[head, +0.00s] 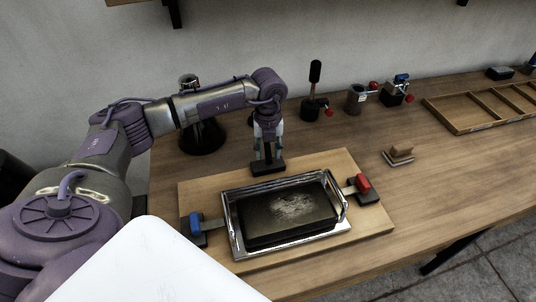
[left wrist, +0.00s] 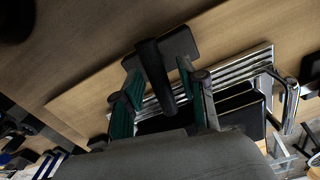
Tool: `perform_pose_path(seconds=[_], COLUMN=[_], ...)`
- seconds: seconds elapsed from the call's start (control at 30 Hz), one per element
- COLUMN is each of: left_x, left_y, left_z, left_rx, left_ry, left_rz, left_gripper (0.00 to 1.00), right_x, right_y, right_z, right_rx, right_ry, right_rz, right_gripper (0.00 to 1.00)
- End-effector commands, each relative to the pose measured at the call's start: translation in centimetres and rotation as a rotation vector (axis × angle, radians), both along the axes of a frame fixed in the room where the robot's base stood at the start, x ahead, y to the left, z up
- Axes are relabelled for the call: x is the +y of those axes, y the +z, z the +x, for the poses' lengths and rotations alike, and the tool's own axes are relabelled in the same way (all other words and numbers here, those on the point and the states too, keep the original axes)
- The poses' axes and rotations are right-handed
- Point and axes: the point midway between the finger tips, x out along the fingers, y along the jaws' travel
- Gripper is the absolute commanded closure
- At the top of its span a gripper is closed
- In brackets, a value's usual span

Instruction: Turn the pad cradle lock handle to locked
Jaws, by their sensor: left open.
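The pad cradle (head: 290,250) is a shiny metal tray holding a dark, worn rectangular pad (head: 288,212), on a light wooden board. Behind its back edge stands a black handle on a dark base block (head: 268,168). My left gripper (head: 268,152) points down over this block and hides most of the handle. In the left wrist view, the open fingers (left wrist: 157,66) stand on either side of the black handle (left wrist: 160,82), with gaps showing. Whether a finger touches it cannot be told. A red-ended clamp (head: 361,184) and a blue-ended clamp (head: 196,223) sit at the cradle's sides.
A dark conical stand (head: 203,137) is behind my left arm. A black upright lever (head: 315,78) and small fixtures (head: 357,98) stand along the wall. A wooden divided tray (head: 470,122) is at the right. A small brown block (head: 400,153) lies right of the board (head: 370,225).

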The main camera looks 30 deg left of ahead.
Motion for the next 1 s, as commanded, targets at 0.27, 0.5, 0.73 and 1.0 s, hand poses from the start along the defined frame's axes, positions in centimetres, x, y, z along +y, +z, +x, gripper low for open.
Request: perform_pose_path(seconds=[0.27, 0.5, 0.73, 1.0], left_x=[0.0, 0.0, 0.0, -0.3], left_y=[6.2, 9.4, 10.1, 9.8], left_z=[0.1, 0.0, 0.0, 0.0], left_rx=[-0.006, -0.002, -0.001, 0.002], left_ry=[0.000, 0.000, 0.000, -0.005], left_rz=[-0.001, -0.001, -0.001, -0.015], left_gripper=[0.59, 0.59, 0.59, 0.59], right_x=[0.0, 0.0, 0.0, 0.1], right_y=[0.0, 0.0, 0.0, 0.0], right_z=[0.0, 0.0, 0.0, 0.0], right_rx=[0.000, 0.000, 0.000, 0.000], right_ry=[0.000, 0.000, 0.000, -0.001], right_rz=[0.000, 0.000, 0.000, 0.001], right_gripper=[0.21, 0.21, 0.21, 0.21])
